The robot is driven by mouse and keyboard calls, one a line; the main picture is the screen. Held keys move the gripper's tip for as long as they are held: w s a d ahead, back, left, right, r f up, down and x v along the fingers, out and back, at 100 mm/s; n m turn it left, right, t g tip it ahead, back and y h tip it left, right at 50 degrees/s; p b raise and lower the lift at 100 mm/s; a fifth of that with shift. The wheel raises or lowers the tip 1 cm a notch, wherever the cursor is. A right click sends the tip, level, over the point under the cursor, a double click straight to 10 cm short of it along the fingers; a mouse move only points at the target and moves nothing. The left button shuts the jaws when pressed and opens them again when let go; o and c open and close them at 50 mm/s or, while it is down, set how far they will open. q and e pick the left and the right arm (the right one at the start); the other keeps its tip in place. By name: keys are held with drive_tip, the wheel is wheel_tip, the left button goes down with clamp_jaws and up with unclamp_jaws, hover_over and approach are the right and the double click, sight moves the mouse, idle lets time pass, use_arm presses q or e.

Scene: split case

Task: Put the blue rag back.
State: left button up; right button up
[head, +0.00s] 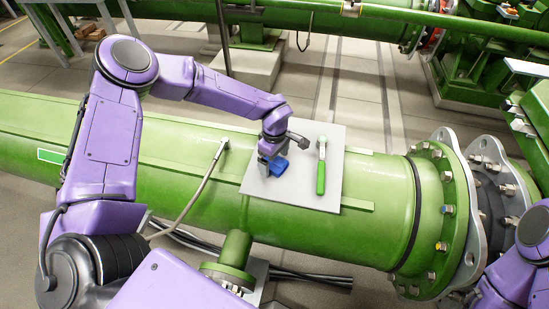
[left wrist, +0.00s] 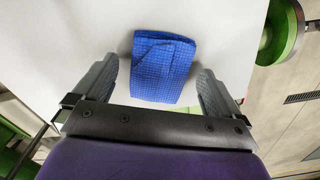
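The blue rag (head: 279,167) lies folded on a pale flat board (head: 295,195) on top of the green pipe. In the left wrist view the rag (left wrist: 162,72) sits between my left gripper's two fingers. A gap shows between the rag and each finger. My left gripper (head: 272,158) is open, low over the board at the rag, and partly hides it in the head view. Whether the fingertips touch the board I cannot tell. My right gripper is out of view; only purple parts of my right arm show at the right edge.
A ratchet-like tool with a green handle (head: 321,178) lies on the board right of the rag. The green pipe (head: 375,190) runs across, with a bolted flange (head: 440,215) at right. A thin grey hose (head: 205,182) rises left of the board. The board's front part is clear.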

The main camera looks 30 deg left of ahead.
sight(274, 161)
use_arm(q)
wheel_tip(274, 161, up, 12)
drive_tip(key=b, duration=0.1)
drive_tip(key=shift+r, duration=0.2)
idle(0.3)
